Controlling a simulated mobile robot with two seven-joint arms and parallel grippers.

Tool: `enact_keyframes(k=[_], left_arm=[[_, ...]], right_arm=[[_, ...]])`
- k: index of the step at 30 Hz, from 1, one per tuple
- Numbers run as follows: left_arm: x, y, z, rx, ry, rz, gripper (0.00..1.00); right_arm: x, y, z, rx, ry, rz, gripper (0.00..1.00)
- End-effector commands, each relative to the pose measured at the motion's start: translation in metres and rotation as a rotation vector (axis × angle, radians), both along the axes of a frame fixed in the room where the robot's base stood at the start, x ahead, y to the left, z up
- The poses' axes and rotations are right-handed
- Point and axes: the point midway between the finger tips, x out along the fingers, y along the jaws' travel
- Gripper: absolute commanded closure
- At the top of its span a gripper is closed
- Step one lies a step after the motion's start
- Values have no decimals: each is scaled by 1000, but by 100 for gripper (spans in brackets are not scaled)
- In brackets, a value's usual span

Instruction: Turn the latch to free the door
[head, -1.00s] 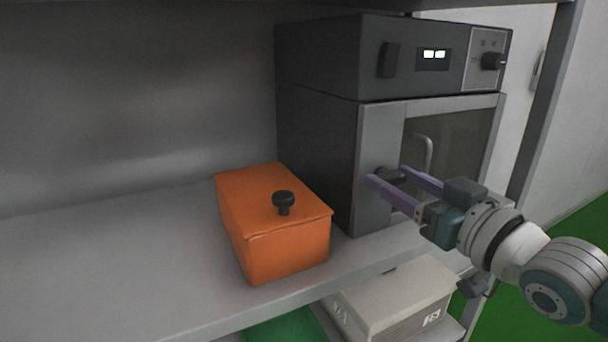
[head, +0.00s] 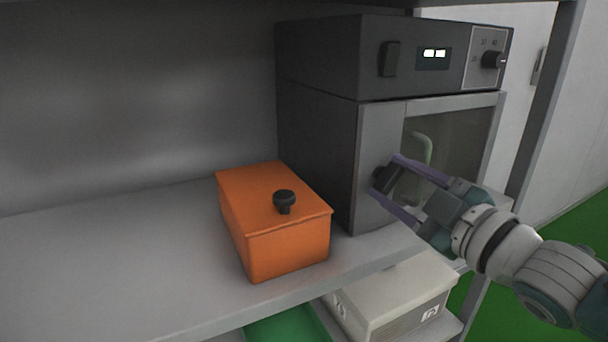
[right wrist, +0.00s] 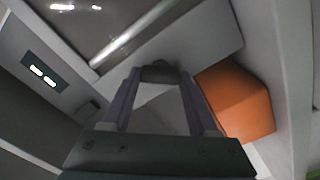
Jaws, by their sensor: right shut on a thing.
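The dark latch (head: 384,179) sits on the grey front frame of the oven-like cabinet's door (head: 375,140), left of its glass window. It is tilted, its upper end leaning right. My right gripper (head: 389,177) is shut on the latch, one purple finger above right and one below left. The right wrist view also shows the latch (right wrist: 158,72) between the fingertips (right wrist: 157,76). The door looks closed. A curved handle (head: 422,150) shows by the window, behind the gripper. My left gripper is not in view.
An orange lidded box (head: 280,245) with a black knob stands on the grey shelf (head: 120,270) left of the cabinet. A pale box (head: 395,300) is on the level below. A shelf post (head: 545,110) rises at the right. The shelf's left part is clear.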

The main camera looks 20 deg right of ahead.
Motion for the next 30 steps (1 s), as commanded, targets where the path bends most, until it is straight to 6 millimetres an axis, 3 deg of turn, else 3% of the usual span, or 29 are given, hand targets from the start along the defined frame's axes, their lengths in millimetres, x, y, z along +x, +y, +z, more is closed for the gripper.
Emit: enact_keyframes(k=[15,30], left_arm=[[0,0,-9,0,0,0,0],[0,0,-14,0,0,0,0]], right_arm=[[0,1,-2,-465,-37,-1,96],[0,1,-3,-700,-56,1,96]])
